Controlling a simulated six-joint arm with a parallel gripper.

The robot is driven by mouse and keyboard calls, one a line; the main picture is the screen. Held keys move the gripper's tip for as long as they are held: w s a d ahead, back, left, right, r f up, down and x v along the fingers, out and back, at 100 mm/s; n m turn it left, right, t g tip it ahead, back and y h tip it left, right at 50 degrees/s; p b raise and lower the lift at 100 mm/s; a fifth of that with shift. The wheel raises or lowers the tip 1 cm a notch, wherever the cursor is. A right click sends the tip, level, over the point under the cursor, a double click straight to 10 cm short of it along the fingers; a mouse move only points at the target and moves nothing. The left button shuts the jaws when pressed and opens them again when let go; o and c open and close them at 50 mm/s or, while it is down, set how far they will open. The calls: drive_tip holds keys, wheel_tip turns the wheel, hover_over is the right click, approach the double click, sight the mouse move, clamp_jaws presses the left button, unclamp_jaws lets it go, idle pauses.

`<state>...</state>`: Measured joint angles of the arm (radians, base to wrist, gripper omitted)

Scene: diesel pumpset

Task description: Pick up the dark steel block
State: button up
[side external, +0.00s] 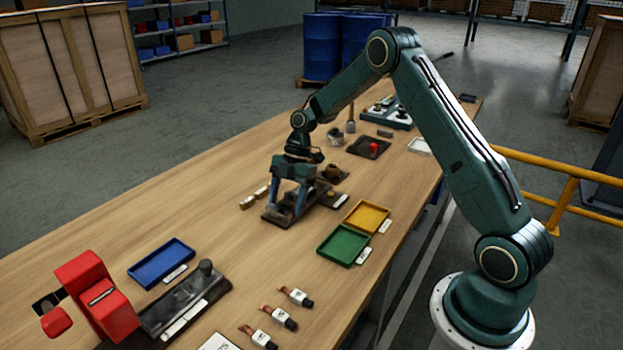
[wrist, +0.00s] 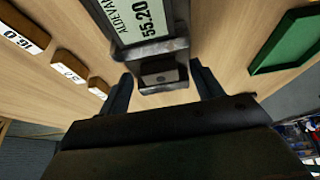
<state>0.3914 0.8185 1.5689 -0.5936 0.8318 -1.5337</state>
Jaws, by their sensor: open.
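My gripper (side external: 288,207) points down over a dark flat base (side external: 272,219) near the middle of the bench. In the wrist view my gripper (wrist: 160,76) is open, with one finger on each side of a small dark steel block (wrist: 160,75). The block has a small round mark on its face. A gap shows between each finger and the block. The block sits at the end of a dark device with a pale display (wrist: 135,18) reading 55.20. In the side view the fingers and the dark base make the block hard to pick out.
Small labelled blocks (wrist: 68,67) lie left of the gripper in the wrist view. A green tray (side external: 343,245) and a yellow tray (side external: 367,216) stand to the right. A blue tray (side external: 161,262) and a red device (side external: 97,295) are nearer the camera.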

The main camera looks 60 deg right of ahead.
idle(0.3)
drive_tip(key=c, duration=1.2)
drive_tip(key=shift+r, duration=0.15)
drive_tip(key=shift+c, duration=0.2)
wheel_tip(320, 180, up, 20)
drive_tip(key=shift+f, duration=0.2)
idle(0.4)
